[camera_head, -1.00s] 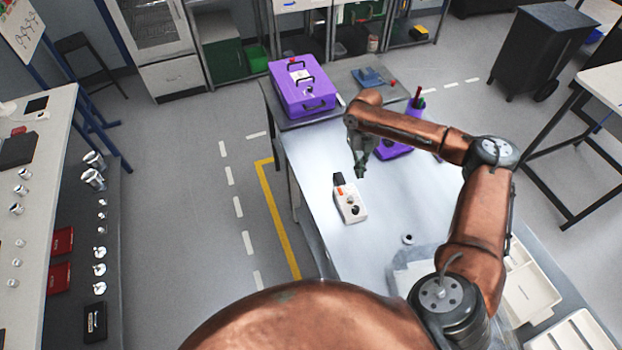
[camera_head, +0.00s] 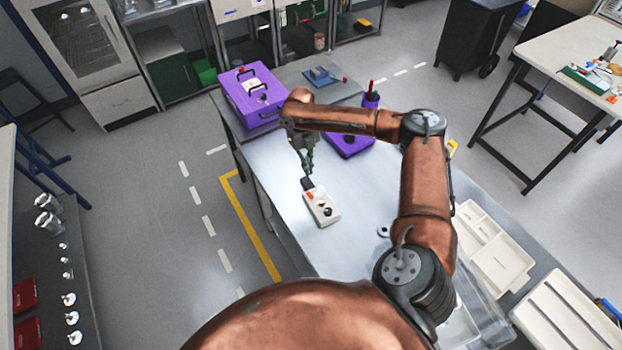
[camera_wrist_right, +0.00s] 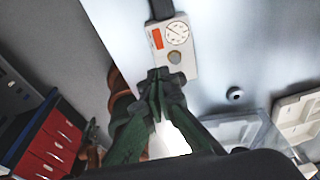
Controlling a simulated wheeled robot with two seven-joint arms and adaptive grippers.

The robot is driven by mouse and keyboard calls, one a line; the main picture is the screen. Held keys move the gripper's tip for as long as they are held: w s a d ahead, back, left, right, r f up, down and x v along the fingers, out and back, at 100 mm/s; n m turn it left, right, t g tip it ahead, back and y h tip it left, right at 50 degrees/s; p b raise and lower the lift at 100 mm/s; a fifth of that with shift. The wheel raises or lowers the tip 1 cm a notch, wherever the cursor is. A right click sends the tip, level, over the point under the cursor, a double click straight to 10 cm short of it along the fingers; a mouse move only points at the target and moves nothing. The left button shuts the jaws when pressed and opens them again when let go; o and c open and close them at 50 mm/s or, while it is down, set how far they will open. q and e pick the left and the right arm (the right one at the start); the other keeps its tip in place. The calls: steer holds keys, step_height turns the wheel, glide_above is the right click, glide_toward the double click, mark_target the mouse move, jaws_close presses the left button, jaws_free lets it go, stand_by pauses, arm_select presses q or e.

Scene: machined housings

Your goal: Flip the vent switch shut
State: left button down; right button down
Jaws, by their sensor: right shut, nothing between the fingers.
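A white box (camera_head: 321,207) lies on the metal workbench, with a black piece at its far end. Its top carries an orange switch-like patch (camera_wrist_right: 158,39), a round dial (camera_wrist_right: 177,33) and a round knob (camera_wrist_right: 174,57). I cannot read which way the orange part is set. My right gripper (camera_head: 307,172) is shut and empty, just above the box's far end in the head view. In the right wrist view its closed fingertips (camera_wrist_right: 158,76) overlap the near edge of the box; I cannot tell whether they touch. My left gripper does not show clearly in either view.
A purple case (camera_head: 252,98) stands on the far bench. A purple holder (camera_head: 349,141) lies right of my right gripper, partly behind my arm. White trays (camera_head: 490,252) lie at the right. The bench left of the white box is clear.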

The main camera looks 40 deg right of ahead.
mark_target(312, 198)
steer(key=f, duration=0.4)
steer(key=s+f+p, duration=0.1)
steer(key=f, duration=0.3)
steer(key=s+f+p, duration=0.1)
steer(key=f, duration=0.4)
steer(key=shift+s+a, duration=0.15)
steer(key=shift+s, duration=0.05)
